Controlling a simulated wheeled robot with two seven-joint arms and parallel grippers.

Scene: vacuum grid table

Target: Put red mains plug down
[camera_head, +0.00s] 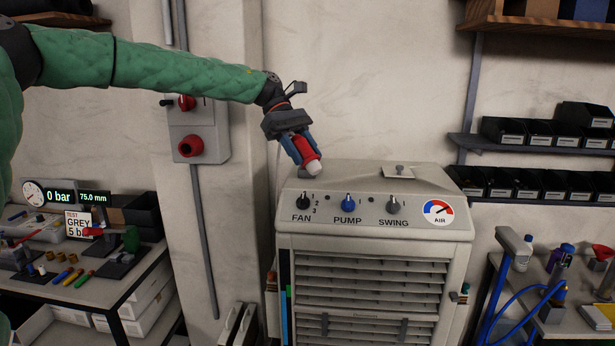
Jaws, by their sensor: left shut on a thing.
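The red mains plug (306,151) has a red body and a pale rounded end. My left gripper (297,143) is shut on it, with its blue fingers on either side of the red body. The plug is tilted, its pale end pointing down and to the right. That end is at the top left of the grey cooler (372,261); I cannot tell whether it touches the top. A thin cable runs down behind the gripper. My right gripper is not in view.
The cooler's front has FAN, PUMP and SWING knobs and a gauge (438,212). Its top is mostly clear, with a small grey tab (398,172). A bench with tools (75,285) stands left; another cluttered bench (575,322) and shelves of black bins stand right.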

